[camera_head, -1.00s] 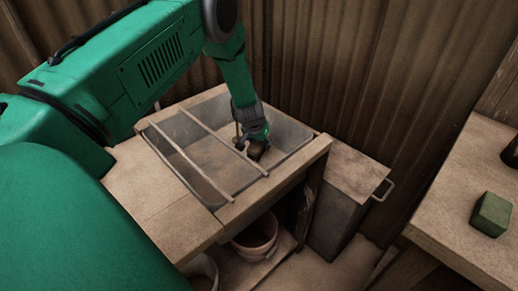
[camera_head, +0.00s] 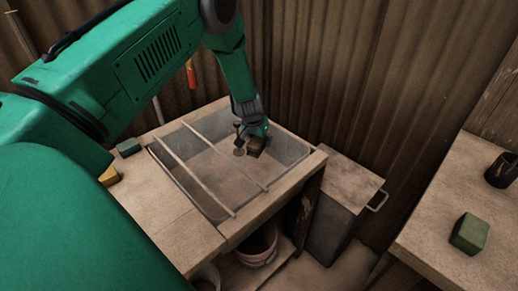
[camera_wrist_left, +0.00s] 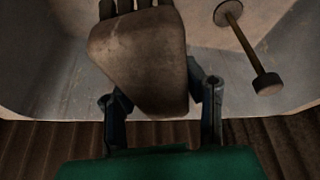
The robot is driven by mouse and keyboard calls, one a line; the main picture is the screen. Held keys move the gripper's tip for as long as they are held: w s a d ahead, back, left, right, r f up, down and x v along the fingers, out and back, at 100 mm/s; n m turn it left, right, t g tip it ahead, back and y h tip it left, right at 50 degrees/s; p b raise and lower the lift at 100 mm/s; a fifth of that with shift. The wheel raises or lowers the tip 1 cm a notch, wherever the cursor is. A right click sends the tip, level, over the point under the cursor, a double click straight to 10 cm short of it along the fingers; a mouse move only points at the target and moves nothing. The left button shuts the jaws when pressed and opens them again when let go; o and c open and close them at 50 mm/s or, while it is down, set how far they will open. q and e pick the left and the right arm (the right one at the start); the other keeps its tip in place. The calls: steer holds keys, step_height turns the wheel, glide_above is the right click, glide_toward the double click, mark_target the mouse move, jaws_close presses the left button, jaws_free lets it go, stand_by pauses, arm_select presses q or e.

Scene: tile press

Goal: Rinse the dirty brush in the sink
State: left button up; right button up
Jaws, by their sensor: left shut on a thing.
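My left gripper (camera_head: 255,135) reaches down at the back right of the sink (camera_head: 190,199). It is shut on the brush (camera_head: 256,147), a dark brown block at the fingertips. In the left wrist view the brush (camera_wrist_left: 140,55) is a broad brown wedge between the two fingers, with several dark prongs or bristle tufts at its far end. It is over the grey basin, beside a thin upright tap-like rod with a round disc (camera_wrist_left: 240,45). I cannot tell whether the brush touches the basin. My right gripper is not in view.
Two thin bars (camera_head: 188,162) cross the sink top. A bin (camera_head: 338,205) stands right of the sink. The right table (camera_head: 440,225) holds a green block (camera_head: 469,233) and dark cup (camera_head: 502,170).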

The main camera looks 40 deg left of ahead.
arm_select(q)
steer(key=shift+r+p, duration=2.6)
steer(key=shift+r, duration=0.95)
steer(key=shift+r+p, duration=1.65)
steer(key=shift+r, duration=0.4)
steer(key=shift+f, duration=0.1)
